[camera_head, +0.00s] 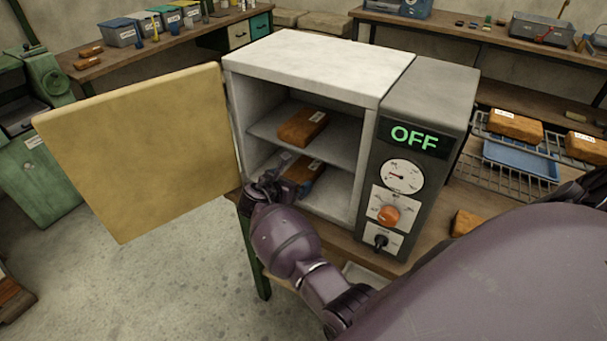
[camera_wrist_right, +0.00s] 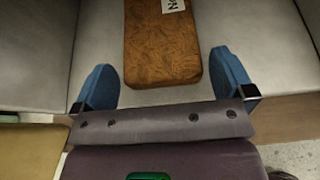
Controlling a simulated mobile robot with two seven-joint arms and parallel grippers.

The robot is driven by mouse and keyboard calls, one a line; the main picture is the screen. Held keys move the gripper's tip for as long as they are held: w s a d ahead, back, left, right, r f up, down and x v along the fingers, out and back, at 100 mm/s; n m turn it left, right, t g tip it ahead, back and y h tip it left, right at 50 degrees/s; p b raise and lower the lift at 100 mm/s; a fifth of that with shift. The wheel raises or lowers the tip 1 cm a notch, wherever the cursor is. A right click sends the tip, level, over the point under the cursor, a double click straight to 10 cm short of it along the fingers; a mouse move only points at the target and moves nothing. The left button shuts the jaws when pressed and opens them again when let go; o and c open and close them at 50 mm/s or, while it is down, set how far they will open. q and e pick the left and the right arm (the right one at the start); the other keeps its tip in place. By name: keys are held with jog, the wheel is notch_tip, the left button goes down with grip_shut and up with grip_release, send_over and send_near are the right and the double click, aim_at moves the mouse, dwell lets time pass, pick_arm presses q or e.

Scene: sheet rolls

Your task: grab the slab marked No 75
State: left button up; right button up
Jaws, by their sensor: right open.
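A brown slab with a white label (camera_head: 302,164) lies on the floor of the open oven's lower compartment. In the right wrist view this slab (camera_wrist_right: 162,48) lies ahead of and partly between the blue fingers; its label is cut off after "No", so its number cannot be read. Another labelled slab (camera_head: 303,127) lies on the oven's middle shelf; its number is too small to read. My right gripper (camera_head: 291,183) is at the mouth of the lower compartment. Its fingers (camera_wrist_right: 164,82) are open, one on each side of the slab's near end, with gaps. My left gripper is out of view.
The oven's yellow door (camera_head: 140,150) stands wide open at the left. The control panel (camera_head: 405,180) reads OFF. More labelled slabs (camera_head: 515,125) (camera_head: 587,148) lie on a wire rack at the right, and another slab (camera_head: 466,222) sits lower on the bench.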

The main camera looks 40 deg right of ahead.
aim_at(304, 173)
jog(key=shift+x, duration=1.1)
jog(key=c, duration=0.9)
